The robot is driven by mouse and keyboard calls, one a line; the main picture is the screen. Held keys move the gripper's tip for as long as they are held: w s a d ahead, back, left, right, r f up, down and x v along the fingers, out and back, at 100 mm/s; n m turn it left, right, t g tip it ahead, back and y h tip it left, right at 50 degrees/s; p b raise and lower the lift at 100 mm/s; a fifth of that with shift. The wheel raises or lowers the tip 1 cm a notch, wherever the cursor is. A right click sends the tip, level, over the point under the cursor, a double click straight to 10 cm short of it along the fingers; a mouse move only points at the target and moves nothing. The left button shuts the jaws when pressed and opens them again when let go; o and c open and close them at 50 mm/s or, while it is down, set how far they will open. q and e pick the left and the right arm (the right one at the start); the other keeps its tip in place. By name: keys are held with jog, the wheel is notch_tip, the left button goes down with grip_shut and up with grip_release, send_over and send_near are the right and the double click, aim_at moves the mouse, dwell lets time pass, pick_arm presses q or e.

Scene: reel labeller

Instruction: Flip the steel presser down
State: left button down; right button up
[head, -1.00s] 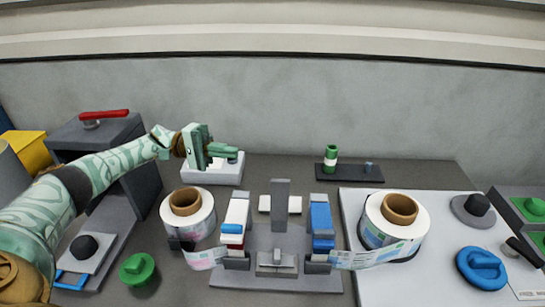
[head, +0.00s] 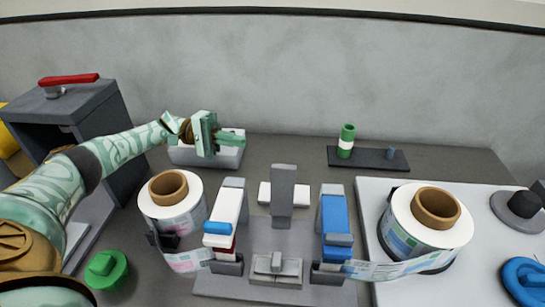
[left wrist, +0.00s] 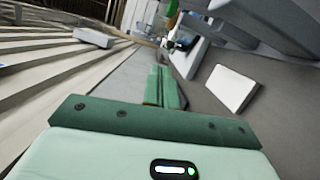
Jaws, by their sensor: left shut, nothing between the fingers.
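The steel presser (head: 284,195) is a flat grey plate standing upright at the middle of the labeller (head: 230,287). A small grey block (head: 276,268) sits in front of it on the base. My left gripper (head: 240,140) is shut and empty, in the air behind and to the left of the presser, apart from it, in front of a pale box. Its green fingers (left wrist: 163,85) also show together in the left wrist view, with nothing between them. My right gripper is in neither view.
Label reels stand left (head: 168,187) and right (head: 436,210) of the labeller. White (head: 226,205) and blue (head: 334,216) arms flank the presser. The pale box (head: 180,155) is below my left gripper. A green cylinder (head: 347,134) stands on a dark tray at the back.

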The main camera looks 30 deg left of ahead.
aim_at(283, 188)
pick_arm(q)
jog(key=s+d+p, duration=0.1)
jog(key=d+p, duration=0.3)
jog(key=d, duration=0.7)
jog(key=shift+s+d+r, duration=0.2)
jog(key=shift+d+r, duration=0.05)
jog(key=shift+r, duration=0.15)
